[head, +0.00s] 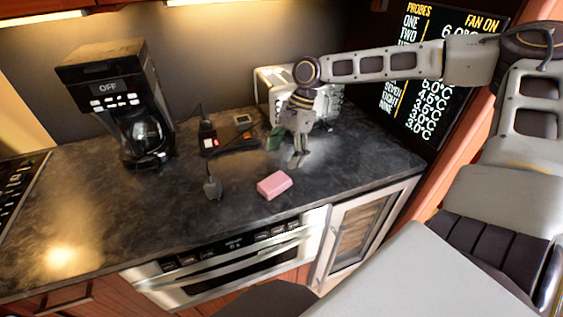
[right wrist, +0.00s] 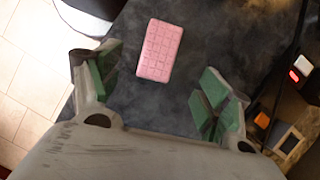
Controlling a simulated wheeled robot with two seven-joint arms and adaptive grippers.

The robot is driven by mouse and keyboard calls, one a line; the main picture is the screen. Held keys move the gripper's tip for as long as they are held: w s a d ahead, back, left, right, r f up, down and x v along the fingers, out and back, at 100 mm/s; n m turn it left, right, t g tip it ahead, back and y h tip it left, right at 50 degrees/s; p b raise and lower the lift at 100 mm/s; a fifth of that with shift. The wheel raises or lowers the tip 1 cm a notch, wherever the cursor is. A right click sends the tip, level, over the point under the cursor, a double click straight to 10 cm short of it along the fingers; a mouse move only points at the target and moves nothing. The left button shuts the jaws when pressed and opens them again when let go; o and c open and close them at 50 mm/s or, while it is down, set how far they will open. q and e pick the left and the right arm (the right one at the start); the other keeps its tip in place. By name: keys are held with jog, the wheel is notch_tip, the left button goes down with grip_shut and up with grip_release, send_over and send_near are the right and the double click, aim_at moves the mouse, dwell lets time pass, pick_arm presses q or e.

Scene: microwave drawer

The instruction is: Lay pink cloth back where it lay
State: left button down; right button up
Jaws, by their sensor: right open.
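The pink cloth (head: 274,185) is a small folded block lying on the dark countertop near its front edge. It also shows in the right wrist view (right wrist: 160,50), flat, with a grid pattern on its top. My right gripper (head: 297,160) is above the counter, behind and slightly right of the cloth. In the right wrist view its green-padded fingers (right wrist: 162,95) are spread apart with nothing between them, and the cloth lies beyond them. My left gripper is not in view.
A coffee maker (head: 115,100) stands at the back left. A power strip (head: 225,139) and a plug (head: 212,187) lie left of my right gripper. A toaster (head: 275,85) stands behind it. The drawer microwave (head: 225,262) is below the counter's front edge. The counter's left middle is clear.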

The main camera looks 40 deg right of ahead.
jog(key=shift+v, duration=1.7)
jog(key=shift+s+f, duration=0.1)
jog(key=shift+s, duration=0.05)
